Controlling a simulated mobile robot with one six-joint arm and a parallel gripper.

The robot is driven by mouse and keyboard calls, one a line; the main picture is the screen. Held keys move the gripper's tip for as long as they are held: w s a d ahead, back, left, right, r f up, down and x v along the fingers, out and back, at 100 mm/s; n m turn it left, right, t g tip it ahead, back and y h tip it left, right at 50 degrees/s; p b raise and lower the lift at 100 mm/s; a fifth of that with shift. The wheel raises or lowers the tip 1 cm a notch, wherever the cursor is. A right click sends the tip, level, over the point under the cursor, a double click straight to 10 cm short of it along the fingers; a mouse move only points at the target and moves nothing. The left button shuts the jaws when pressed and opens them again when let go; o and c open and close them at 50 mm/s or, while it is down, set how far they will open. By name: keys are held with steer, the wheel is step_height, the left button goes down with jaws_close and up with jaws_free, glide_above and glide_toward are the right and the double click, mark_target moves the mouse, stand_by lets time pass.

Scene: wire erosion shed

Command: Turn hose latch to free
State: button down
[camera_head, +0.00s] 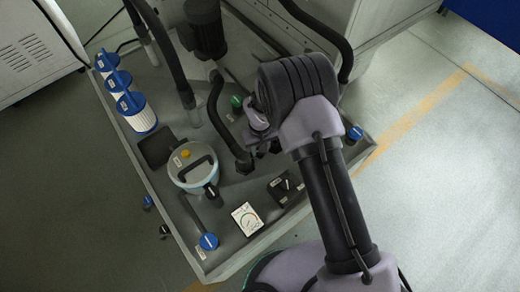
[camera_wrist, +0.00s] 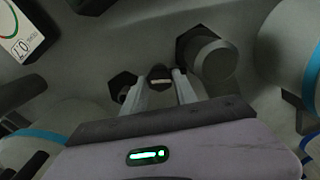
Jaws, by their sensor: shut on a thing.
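My gripper (camera_wrist: 164,76) is closed around a small dark part with a pale strip (camera_wrist: 160,80) in the wrist view, apparently the hose latch. Its two light fingers stand on either side of it, and its exact angle is hard to read. In the head view my gripper (camera_head: 263,143) is at the end of the arm, low over the tray, and its wrist hides the latch. A black hose (camera_head: 216,105) runs down to a fitting (camera_head: 243,162) just left of my gripper. A thick dark cylindrical fitting (camera_wrist: 210,58) is close to the right finger in the wrist view.
A grey tray (camera_head: 165,205) holds a pale canister (camera_head: 192,166) with a handle, blue-capped filters (camera_head: 138,110), a dial gauge (camera_head: 247,218) and a black switch box (camera_head: 286,188). A blue knob (camera_head: 208,241) is at the front. Open floor (camera_head: 440,180) is to the right.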

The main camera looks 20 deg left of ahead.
steer(key=m+b, duration=0.2)
steer(key=m, duration=0.4)
steer(key=m+b, duration=0.2)
steer(key=m, duration=0.4)
steer(key=shift+b, duration=0.3)
stand_by(0.4)
steer(key=c, duration=1.3)
jaws_free()
steer(key=shift+o, duration=0.2)
steer(key=shift+r, duration=0.1)
step_height(320, 180, up, 17)
steer(key=p, duration=0.6)
steer(key=shift+r, duration=0.15)
